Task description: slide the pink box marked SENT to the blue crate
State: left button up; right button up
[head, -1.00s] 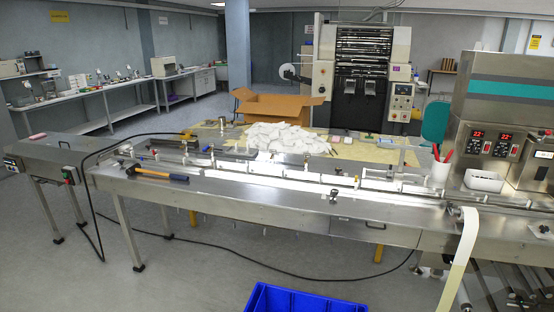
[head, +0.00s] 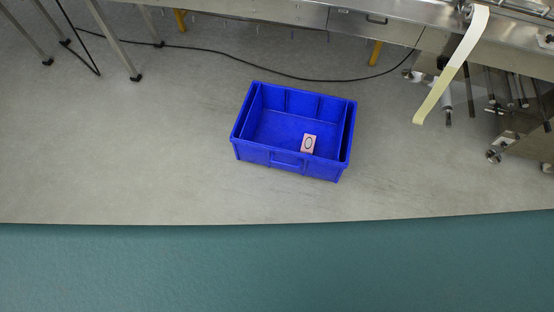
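The blue crate (head: 237,142) stands on the grey floor in the middle of the head view, open at the top. A small pink box (head: 308,144) with a dark ring on its pale face is inside it, near the front wall and right of the middle. I cannot read the word SENT on it. Neither of my grippers is in view.
The steel machine bench (head: 300,12) runs along the top, with its legs and a black cable (head: 240,58) on the floor. A pale film strip (head: 455,65) hangs at the right. Floor around the crate is clear. A teal surface (head: 270,265) fills the bottom.

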aim_at(309, 140)
jog(key=i+l+u, duration=0.1)
jog(key=l+u, duration=0.4)
jog(key=i+l+u, duration=0.1)
jog(key=l+u, duration=0.4)
jog(key=j, duration=0.1)
